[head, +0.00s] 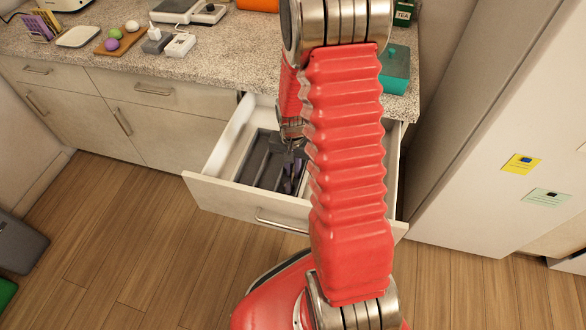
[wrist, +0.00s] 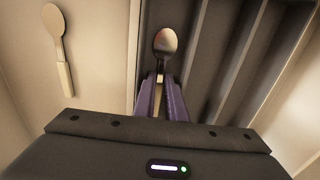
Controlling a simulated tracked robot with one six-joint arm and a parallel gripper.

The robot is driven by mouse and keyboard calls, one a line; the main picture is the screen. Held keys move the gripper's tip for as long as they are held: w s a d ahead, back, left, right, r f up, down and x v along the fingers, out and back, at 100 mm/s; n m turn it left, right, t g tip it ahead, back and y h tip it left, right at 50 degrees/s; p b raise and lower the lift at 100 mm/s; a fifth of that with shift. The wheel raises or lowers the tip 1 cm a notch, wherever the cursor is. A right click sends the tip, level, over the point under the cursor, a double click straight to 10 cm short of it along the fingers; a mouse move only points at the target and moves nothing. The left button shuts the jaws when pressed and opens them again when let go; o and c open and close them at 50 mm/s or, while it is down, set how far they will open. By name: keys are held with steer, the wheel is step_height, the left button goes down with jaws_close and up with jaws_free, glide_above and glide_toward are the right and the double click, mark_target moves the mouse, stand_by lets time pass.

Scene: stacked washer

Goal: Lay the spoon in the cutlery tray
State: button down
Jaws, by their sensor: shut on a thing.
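My gripper (wrist: 162,88) has purple fingers shut on a spoon (wrist: 165,42). The spoon's shiny bowl points away from the fingers, and most of its handle is hidden between them. The spoon is over the left compartment of the dark grey cutlery tray (wrist: 232,60); I cannot tell whether it touches the tray floor. In the head view the tray (head: 256,155) lies in the open drawer, with my gripper (head: 290,184) reaching down into it. My arm hides the drawer's right part.
A second spoon (wrist: 58,45) with a pale handle lies on the drawer floor, left of the tray. The open drawer (head: 222,190) has raised walls. The counter (head: 232,60) above holds several items, including a teal box (head: 396,72). A fridge (head: 490,110) stands at right.

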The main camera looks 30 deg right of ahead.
mark_target(293, 174)
steer(key=c, duration=2.1)
jaws_free()
step_height(293, 174, up, 12)
steer(key=shift+s+a+r, duration=0.1)
